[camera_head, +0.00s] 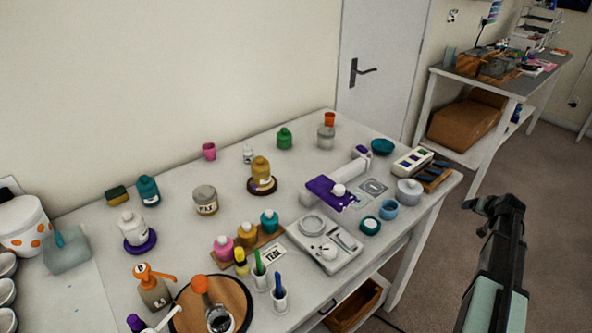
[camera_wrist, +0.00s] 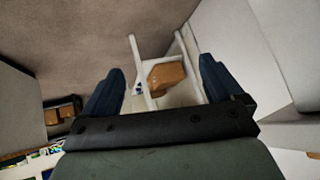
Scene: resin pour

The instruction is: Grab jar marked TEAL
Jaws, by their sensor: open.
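A white card (camera_head: 272,254) that seems to read TEAL lies on the white table, at the front of a small wooden rack (camera_head: 262,240). The rack holds a pink jar (camera_head: 223,246), a yellow jar (camera_head: 247,233) and, at its right end, a teal jar (camera_head: 269,220). I cannot read lettering on the teal jar itself. Another teal bottle (camera_head: 148,190) stands at the back left. My gripper (camera_head: 493,205) is off the table's right side, away from the jars. It is open and empty in the wrist view (camera_wrist: 160,80), which shows no jar.
A pen holder (camera_head: 279,301) and a glue-like yellow bottle (camera_head: 241,262) stand close in front of the rack. A white tray (camera_head: 302,229) with tools lies to its right. Floor (camera_head: 432,240) is open between the table and the grey bench (camera_head: 500,82).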

